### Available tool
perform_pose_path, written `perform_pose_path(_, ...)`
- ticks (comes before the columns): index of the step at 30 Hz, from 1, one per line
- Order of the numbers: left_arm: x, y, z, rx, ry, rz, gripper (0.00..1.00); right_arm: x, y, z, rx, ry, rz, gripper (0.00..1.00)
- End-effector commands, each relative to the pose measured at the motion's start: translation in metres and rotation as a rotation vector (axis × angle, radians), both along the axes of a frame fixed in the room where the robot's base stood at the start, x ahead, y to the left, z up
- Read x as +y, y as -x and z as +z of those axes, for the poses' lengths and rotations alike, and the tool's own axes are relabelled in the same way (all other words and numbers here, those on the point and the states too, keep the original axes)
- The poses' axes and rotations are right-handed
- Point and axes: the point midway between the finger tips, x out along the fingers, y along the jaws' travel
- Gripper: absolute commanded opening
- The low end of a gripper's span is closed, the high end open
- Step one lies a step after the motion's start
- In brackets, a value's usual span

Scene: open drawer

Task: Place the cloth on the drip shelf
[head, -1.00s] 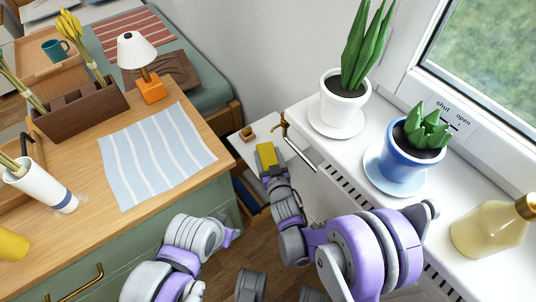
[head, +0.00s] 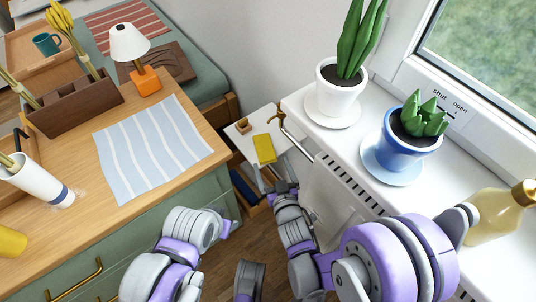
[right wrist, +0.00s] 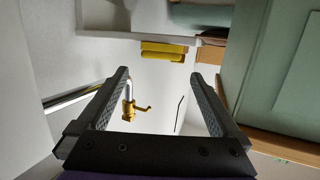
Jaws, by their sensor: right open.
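A yellow folded cloth (head: 264,149) lies flat on a small white shelf (head: 240,133) between the wooden cabinet and the windowsill. The shelf is low, near a brass valve (head: 281,118). In the right wrist view the cloth (right wrist: 165,51) shows beyond the fingertips, apart from them. My right gripper (right wrist: 158,76) is open and empty; in the head view it (head: 281,186) is in front of the shelf, clear of the cloth. My left arm shows at the lower left of the head view, but its gripper jaws cannot be made out.
The valve and its pipe (right wrist: 78,101) stand close to the right gripper, beside the radiator (head: 335,195). The windowsill (head: 300,97) holds two potted plants and a bottle. The cabinet (head: 170,95) on the left carries a striped runner (head: 150,150), a lamp and a planter.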

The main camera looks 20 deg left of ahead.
Motion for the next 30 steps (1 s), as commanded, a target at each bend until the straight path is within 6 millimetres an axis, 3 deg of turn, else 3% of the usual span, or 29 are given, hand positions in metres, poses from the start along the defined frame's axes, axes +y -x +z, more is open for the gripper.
perform_pose_path(7, 0.000, 0.000, -0.001, 0.000, 0.000, 0.000, 0.50, -0.011, 0.020, 0.005, 0.000, 0.000, 0.000, 1.00)
perform_pose_path(30, 0.000, 0.000, -0.001, 0.000, 0.000, 0.000, 0.50, -0.012, 0.021, 0.005, 0.000, 0.000, 0.000, 1.00)
